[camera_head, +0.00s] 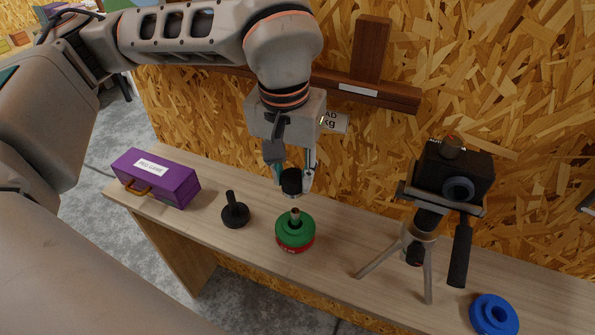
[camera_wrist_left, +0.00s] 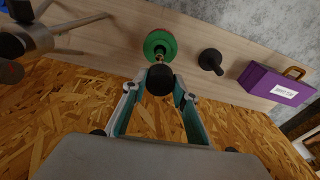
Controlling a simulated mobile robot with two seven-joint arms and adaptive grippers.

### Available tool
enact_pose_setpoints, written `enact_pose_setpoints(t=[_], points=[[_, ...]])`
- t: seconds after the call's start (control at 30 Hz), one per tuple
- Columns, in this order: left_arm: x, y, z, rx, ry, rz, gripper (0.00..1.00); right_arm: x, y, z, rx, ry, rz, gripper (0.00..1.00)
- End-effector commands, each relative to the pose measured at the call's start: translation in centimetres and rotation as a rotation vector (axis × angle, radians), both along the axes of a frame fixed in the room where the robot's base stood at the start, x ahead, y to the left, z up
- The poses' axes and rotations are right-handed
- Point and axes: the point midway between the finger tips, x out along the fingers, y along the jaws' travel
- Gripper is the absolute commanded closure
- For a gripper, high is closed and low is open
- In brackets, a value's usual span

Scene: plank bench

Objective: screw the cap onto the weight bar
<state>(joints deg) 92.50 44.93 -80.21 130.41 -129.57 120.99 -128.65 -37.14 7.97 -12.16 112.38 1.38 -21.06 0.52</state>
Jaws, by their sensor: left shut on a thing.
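The weight bar stands upright on the plank bench, its brownish tip (camera_head: 295,214) showing above a green plate (camera_head: 294,232) with a red plate (camera_head: 296,249) beneath. My left gripper (camera_head: 293,184) is shut on a black cap (camera_head: 291,180) and holds it just above the bar's tip, with a small gap in the head view. In the left wrist view the cap (camera_wrist_left: 160,80) sits between the fingertips, with the green plate (camera_wrist_left: 160,44) and bar beyond it. The cap's underside is hidden. My right gripper is not in view.
A black piece with an upright stem (camera_head: 235,212) stands left of the weights. A purple box (camera_head: 156,178) is farther left. A camera (camera_head: 455,172) on a tripod and a blue plate (camera_head: 494,314) stand to the right on the bench (camera_head: 345,232). A chipboard wall rises behind.

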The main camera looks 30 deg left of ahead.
Motion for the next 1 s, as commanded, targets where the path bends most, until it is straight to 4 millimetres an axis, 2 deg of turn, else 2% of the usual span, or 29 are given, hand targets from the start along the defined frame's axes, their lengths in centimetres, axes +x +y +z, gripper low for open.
enact_pose_setpoints(t=[0.37, 1.0], points=[[0.0, 0.3, -0.7, 0.002, 0.002, -0.011, 0.93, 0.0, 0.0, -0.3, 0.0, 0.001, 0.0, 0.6], [0.1, 0.3, -5.6, 0.002, 0.001, -0.01, 0.93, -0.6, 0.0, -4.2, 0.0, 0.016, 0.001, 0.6]])
